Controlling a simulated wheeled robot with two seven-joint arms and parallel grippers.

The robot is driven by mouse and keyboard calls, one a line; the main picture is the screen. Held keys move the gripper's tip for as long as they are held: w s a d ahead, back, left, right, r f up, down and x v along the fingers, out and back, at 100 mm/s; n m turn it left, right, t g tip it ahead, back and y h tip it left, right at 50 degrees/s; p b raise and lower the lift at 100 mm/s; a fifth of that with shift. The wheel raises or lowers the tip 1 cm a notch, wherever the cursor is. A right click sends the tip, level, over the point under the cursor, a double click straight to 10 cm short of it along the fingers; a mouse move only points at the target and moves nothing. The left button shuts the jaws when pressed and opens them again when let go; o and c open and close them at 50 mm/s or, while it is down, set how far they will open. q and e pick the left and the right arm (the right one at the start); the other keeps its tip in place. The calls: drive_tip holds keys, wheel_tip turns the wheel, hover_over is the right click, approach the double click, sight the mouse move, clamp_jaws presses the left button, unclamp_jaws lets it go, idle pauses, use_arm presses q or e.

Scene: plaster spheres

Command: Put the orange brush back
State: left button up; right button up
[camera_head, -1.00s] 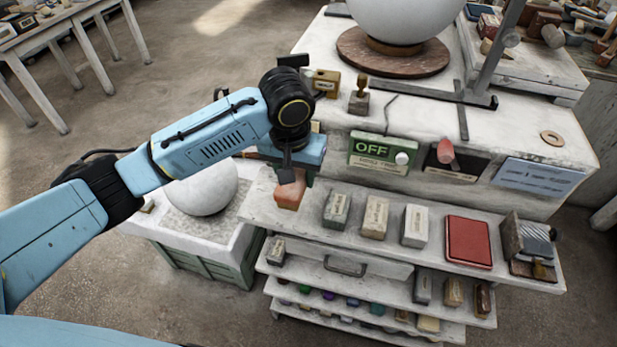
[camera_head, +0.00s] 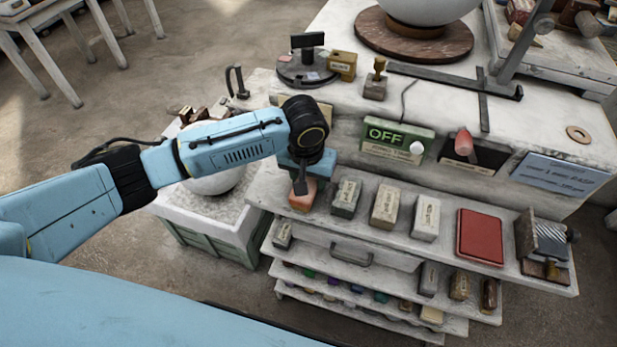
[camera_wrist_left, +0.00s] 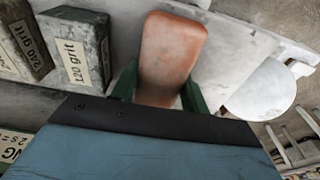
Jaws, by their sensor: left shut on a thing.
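The orange brush (camera_head: 302,196) looks like a rounded orange block, at the left end of the upper shelf (camera_head: 272,192). My left gripper (camera_head: 299,184) is above it and shut on it. In the left wrist view the brush (camera_wrist_left: 170,55) lies between the two green fingers, its lower end hidden by my gripper's body. A dark grey block marked 120 grit (camera_wrist_left: 82,48) is beside it; the same block (camera_head: 346,197) stands to its right in the head view. I cannot tell whether the brush touches the shelf. My right gripper is not in view.
More grit blocks (camera_head: 386,206) and a red pad (camera_head: 480,236) stand along the shelf to the right. The bench panel with a green OFF sign (camera_head: 397,138) rises behind. A white sphere in a bin (camera_head: 213,180) is left of the shelf.

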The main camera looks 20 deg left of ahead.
use_arm(q)
drive_tip(key=o, duration=0.9)
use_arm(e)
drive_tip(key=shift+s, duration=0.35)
use_arm(q)
drive_tip(key=r, duration=0.4)
drive_tip(key=s+r, duration=0.1)
drive_tip(key=r, duration=0.3)
drive_tip(key=r+p, duration=0.1)
drive_tip(key=r, duration=0.3)
drive_tip(key=shift+s+r, duration=0.1)
drive_tip(key=shift+s, duration=0.05)
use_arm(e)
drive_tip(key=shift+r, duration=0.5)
